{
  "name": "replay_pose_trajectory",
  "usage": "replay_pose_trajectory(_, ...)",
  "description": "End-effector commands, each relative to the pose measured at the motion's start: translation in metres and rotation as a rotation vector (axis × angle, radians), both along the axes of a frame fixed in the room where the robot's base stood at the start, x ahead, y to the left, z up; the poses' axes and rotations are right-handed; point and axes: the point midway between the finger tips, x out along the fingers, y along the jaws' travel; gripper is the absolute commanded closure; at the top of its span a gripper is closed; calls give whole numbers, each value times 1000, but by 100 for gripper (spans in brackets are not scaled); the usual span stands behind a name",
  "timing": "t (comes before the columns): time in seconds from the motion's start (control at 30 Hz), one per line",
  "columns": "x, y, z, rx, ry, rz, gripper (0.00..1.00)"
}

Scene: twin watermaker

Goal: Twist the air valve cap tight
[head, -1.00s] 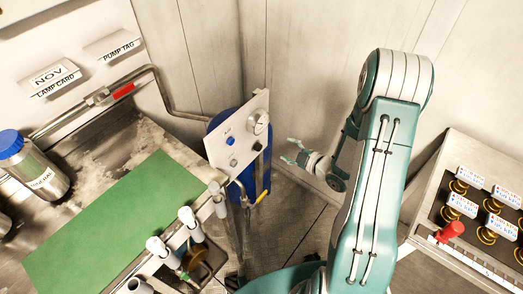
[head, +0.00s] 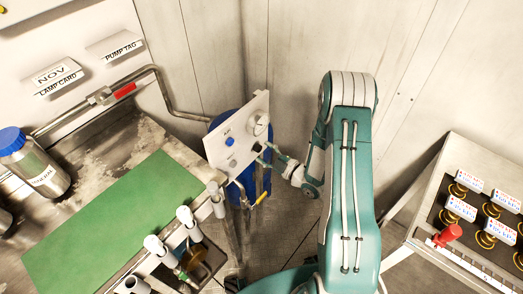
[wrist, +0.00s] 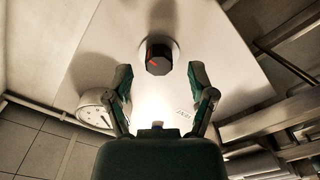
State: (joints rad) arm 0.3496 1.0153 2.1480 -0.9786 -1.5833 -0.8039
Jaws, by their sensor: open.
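The white panel (head: 240,135) on the blue tank (head: 235,185) carries a blue round cap (head: 230,142) below a small label that seems to read AIR, and a dark knob (head: 257,147) at right. In the wrist view a black knob (wrist: 158,55) with a red mark stands out from the panel (wrist: 215,50). I cannot tell which one is the air valve cap. My gripper (head: 267,157) is open beside the panel's right edge. In the wrist view its fingers (wrist: 158,78) are spread either side of the space before the black knob, apart from it.
A round gauge (head: 258,123) sits above the dark knob; it also shows at left in the wrist view (wrist: 97,112). A yellow-handled valve (head: 257,199) is below. The bench with its green mat (head: 110,220) is left, and a sloped console (head: 460,235) is right.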

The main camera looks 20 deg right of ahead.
Motion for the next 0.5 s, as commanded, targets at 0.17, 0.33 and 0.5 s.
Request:
replay_pose_trajectory(0.17, 11, 8, 0, 0, -1, 1, 29)
replay_pose_trajectory(0.33, 12, 9, 0, 1, 1, 0, 29)
replay_pose_trajectory(0.5, 12, 9, 0, 1, 1, 0, 60)
